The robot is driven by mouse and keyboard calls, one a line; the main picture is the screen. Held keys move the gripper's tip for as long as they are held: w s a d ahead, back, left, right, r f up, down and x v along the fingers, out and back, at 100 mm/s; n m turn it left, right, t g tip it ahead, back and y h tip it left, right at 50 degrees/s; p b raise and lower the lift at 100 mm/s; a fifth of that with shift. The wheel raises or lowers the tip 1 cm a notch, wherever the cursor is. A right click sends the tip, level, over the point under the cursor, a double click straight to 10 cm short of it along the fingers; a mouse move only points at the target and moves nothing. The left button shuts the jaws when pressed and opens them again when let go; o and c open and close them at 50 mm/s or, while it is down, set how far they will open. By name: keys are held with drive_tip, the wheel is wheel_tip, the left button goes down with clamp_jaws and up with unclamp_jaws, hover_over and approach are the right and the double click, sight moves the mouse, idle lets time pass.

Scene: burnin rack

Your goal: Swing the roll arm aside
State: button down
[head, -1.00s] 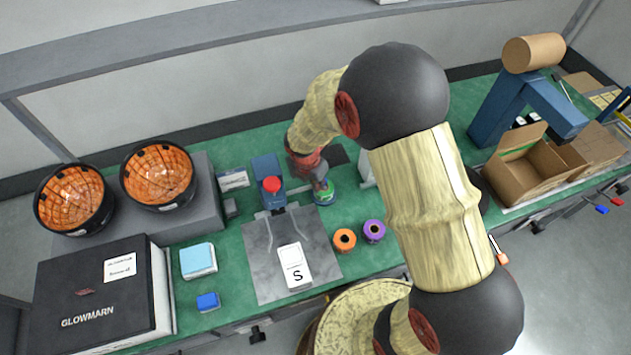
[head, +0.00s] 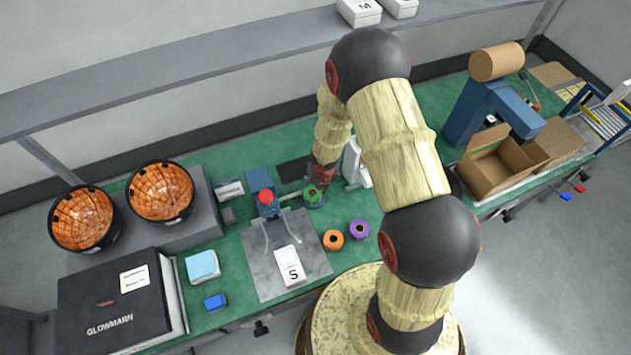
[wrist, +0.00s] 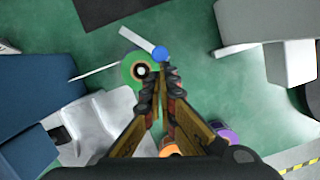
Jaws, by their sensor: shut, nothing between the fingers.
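The green roll (head: 314,195) is beside the blue device with a red knob (head: 265,197), and a thin grey bar joins the two. In the wrist view the green roll (wrist: 131,72) has a dark core with a pale centre. A short pale bar with a blue round end (wrist: 160,53) lies just beyond it; which bar is the roll arm I cannot tell for sure. My gripper (wrist: 157,80) is shut and empty, its tips close to the right of the roll and short of the blue end. I cannot tell whether they touch. In the head view my gripper (head: 323,176) is partly hidden.
An orange roll (head: 334,240) and a purple roll (head: 359,229) stand nearer me. A grey plate (head: 268,262) with a white card lies at front left. A white upright object (head: 354,163) stands right of my gripper. An open cardboard box (head: 497,170) is further right.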

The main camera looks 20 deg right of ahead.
drive_tip(key=w+d+n+y+p, duration=0.2)
drive_tip(key=w+d+n+p, duration=0.1)
drive_tip(key=n+p, duration=0.5)
drive_tip(key=shift+w+d+n+p, duration=0.4)
drive_tip(key=shift+d+p, duration=0.35)
drive_tip(key=shift+d, duration=0.1)
drive_tip(key=shift+w+a+f, duration=0.1)
drive_tip(key=shift+w+a, duration=0.2)
drive_tip(key=shift+a, duration=0.45)
